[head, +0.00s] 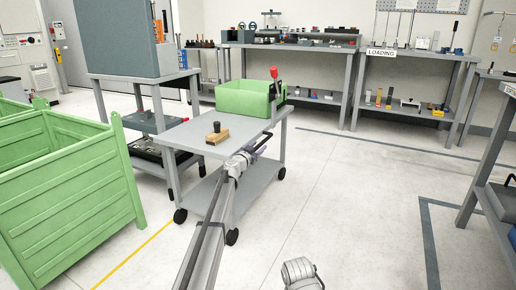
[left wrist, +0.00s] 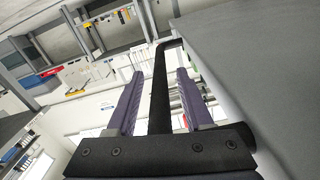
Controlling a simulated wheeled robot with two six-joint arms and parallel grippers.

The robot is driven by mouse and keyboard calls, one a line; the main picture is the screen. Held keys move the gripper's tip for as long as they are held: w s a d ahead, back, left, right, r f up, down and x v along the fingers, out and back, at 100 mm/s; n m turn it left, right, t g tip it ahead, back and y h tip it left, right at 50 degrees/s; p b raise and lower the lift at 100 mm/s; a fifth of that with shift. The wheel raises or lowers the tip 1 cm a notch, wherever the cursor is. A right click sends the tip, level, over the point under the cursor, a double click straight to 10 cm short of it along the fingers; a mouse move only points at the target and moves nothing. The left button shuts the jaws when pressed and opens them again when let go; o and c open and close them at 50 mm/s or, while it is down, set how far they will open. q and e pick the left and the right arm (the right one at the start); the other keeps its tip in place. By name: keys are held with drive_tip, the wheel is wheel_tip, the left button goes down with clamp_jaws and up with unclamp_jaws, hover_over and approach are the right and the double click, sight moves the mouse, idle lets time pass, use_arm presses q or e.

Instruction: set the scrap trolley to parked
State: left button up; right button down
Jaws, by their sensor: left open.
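The grey scrap trolley (head: 178,140) stands in the middle of the head view on black castors, with a flat top and a lower shelf. A green bin (head: 243,101) sits at its far end, with a red-knobbed black lever (head: 273,74) upright beside the bin's right end. My left gripper (head: 252,150) is at the trolley's right edge. In the left wrist view its fingers (left wrist: 160,73) are open on either side of a black handle bar (left wrist: 159,95), with gaps visible. The trolley top (left wrist: 255,60) fills the right of that view.
A wooden block with a black knob (head: 216,134) stands on the trolley top. Green crates (head: 70,190) are at the left, and a shelf bench (head: 145,100) is close behind. A yellow floor line (head: 135,254) runs nearby. The floor to the right (head: 350,190) is clear.

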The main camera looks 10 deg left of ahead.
sight(239, 147)
use_arm(q)
drive_tip(key=v, duration=0.8)
drive_tip(key=shift+w, duration=0.1)
